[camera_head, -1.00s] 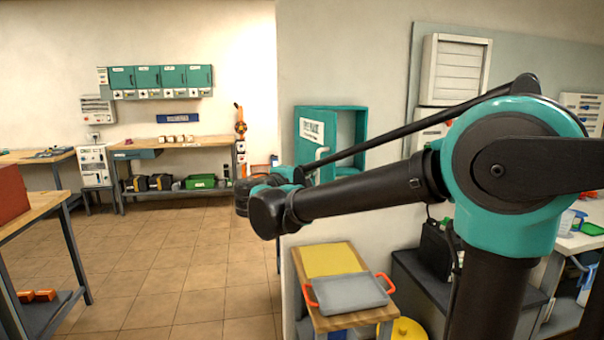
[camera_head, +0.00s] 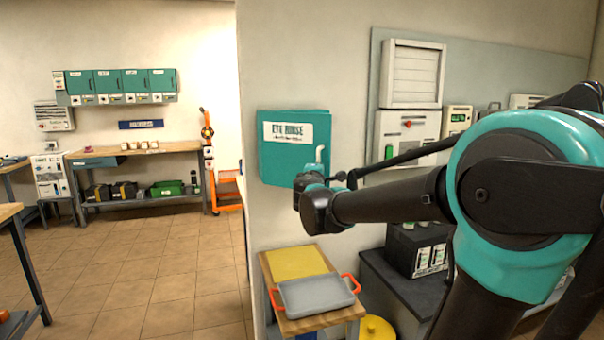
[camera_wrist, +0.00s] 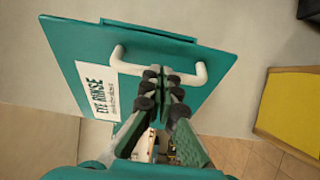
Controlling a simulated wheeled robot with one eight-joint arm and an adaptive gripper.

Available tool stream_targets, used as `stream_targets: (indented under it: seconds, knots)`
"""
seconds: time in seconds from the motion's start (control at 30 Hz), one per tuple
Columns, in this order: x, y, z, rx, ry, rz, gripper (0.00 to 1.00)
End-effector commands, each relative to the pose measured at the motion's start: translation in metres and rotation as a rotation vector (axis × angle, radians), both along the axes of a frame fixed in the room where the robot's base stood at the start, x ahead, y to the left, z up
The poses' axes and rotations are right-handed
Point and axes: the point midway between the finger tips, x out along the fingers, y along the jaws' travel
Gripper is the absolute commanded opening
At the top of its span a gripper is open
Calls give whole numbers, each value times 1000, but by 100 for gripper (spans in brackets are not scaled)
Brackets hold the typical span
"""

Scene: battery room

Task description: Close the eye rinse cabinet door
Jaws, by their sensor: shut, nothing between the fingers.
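The eye rinse cabinet (camera_head: 325,142) hangs on the wall, teal, with its labelled door (camera_head: 275,165) facing me. The door covers the front and no interior shows; it looks shut or nearly so, and I cannot tell whether it is fully flush. Its white handle (camera_head: 319,154) is on the right side of the door and also shows in the wrist view (camera_wrist: 118,54). My gripper (camera_wrist: 166,78) is shut and empty, its fingertips over the door by the handle. I cannot tell whether they touch. In the head view, my wrist hides the lower right corner of the cabinet.
Below the cabinet stands a small wooden table with a yellow mat (camera_head: 298,262) and a grey tray (camera_head: 315,296) with orange handles. A dark bench with a black box (camera_head: 415,250) is to the right. The tiled floor at left is clear.

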Motion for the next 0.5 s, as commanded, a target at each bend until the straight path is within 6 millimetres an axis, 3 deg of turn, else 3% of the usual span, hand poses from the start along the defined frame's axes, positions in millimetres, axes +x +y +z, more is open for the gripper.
stream_targets:
  seconds: [0.03,0.2,0.5]
  knots:
    - [10,-13,0,0,0,-7,0]
    - [44,-41,0,0,0,-6,0]
    - [108,-74,0,0,0,-3,0]
